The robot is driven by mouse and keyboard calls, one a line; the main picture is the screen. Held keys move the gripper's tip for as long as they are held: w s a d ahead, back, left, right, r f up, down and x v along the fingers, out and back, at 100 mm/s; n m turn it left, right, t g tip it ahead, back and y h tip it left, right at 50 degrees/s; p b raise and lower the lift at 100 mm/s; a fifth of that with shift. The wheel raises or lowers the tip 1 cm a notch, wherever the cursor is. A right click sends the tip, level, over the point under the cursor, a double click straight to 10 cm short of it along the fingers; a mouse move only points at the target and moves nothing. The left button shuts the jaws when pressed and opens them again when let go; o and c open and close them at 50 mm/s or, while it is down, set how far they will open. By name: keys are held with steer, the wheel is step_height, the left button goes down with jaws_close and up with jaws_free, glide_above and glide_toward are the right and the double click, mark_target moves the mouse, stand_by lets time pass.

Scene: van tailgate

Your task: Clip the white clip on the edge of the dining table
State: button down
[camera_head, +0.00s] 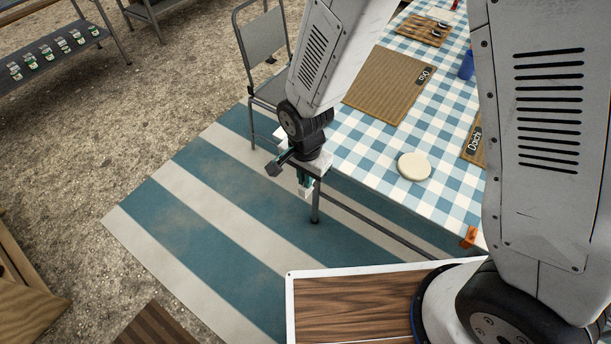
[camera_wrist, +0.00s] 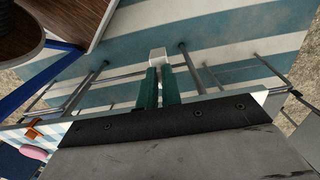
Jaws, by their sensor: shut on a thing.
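My gripper (camera_head: 305,180) is shut on a small white clip (camera_head: 305,191) at its fingertips. In the wrist view the two green fingers (camera_wrist: 159,88) run up to the white clip (camera_wrist: 158,54), with the striped rug beyond it. The dining table (camera_head: 372,156) has a blue and white checked cloth. In the head view my gripper hangs by the table's near left corner, with the clip appearing lower than the tabletop. My arm hides part of that corner. I cannot tell whether the clip touches the table.
An orange clip (camera_head: 468,238) sits on the table's near edge to the right, and also shows in the wrist view (camera_wrist: 33,132). A round cream disc (camera_head: 414,166) and woven mats (camera_head: 388,84) lie on the table. A grey chair (camera_head: 262,45) stands beyond my gripper. The striped rug (camera_head: 205,220) is clear to the left.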

steer(key=w+d+f, duration=0.3)
steer(key=w+d, duration=0.2)
steer(key=w, duration=0.1)
stand_by(0.9)
steer(key=shift+w+r, duration=0.1)
stand_by(0.9)
steer(key=shift+w+d, duration=0.35)
steer(key=shift+w, duration=0.15)
steer(key=shift+w+d, duration=0.1)
stand_by(0.3)
steer(key=shift+w+d, duration=0.4)
steer(key=shift+w, duration=0.1)
steer(key=shift+w+d, duration=0.15)
stand_by(0.4)
steer(key=shift+w+d, duration=0.2)
steer(key=shift+w, duration=0.1)
